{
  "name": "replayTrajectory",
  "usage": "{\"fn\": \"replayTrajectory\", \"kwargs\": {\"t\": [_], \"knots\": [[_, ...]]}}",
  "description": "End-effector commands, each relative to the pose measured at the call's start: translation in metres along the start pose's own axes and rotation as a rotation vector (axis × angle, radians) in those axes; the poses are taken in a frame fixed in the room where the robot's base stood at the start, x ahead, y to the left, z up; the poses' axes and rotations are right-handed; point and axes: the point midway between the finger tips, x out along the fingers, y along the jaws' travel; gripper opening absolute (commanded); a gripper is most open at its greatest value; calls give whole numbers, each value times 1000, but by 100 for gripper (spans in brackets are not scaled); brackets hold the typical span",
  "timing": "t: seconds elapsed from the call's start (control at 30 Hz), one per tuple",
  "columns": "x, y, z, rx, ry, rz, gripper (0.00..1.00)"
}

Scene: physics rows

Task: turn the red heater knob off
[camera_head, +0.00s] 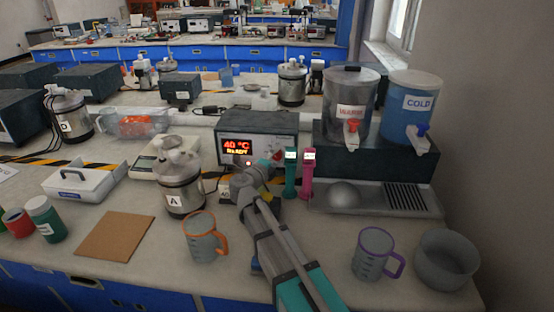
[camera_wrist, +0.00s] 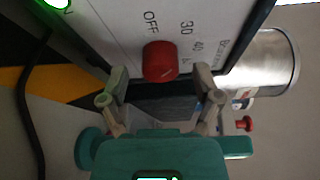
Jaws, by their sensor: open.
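The heater (camera_head: 257,124) is a grey box with a white front on the bench; its red display (camera_head: 237,147) reads 40 °C and READY. Its red knob (camera_wrist: 160,62) shows in the wrist view, on the white panel beside the printed marks OFF, 30 and 40. A small pale line shows on the knob's face; I cannot tell for sure which mark it points to. My gripper (camera_wrist: 160,82) is open, its fingertips apart on either side of the knob and just below it in the picture, with no clear contact. In the head view my gripper (camera_head: 258,172) is close before the heater's front.
Steel vessel A (camera_head: 182,187) stands just left of my gripper. A green (camera_head: 291,172) and a pink (camera_head: 307,173) upright item stand close at its right. An orange-handled mug (camera_head: 203,243) and a purple-handled mug (camera_head: 372,255) flank my arm. A black cable (camera_wrist: 22,110) hangs at the wrist view's left.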

Motion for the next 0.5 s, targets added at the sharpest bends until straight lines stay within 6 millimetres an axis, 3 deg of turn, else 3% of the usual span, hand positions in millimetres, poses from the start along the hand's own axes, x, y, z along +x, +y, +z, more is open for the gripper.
{"fn": "replayTrajectory", "kwargs": {"t": [0.13, 0.27, 0.5], "knots": [[-4, -2, 0, 12, 0, 4, 82], [-21, -8, -1, 63, -4, 24, 82], [-80, -25, -2, 257, -6, 105, 82]]}}
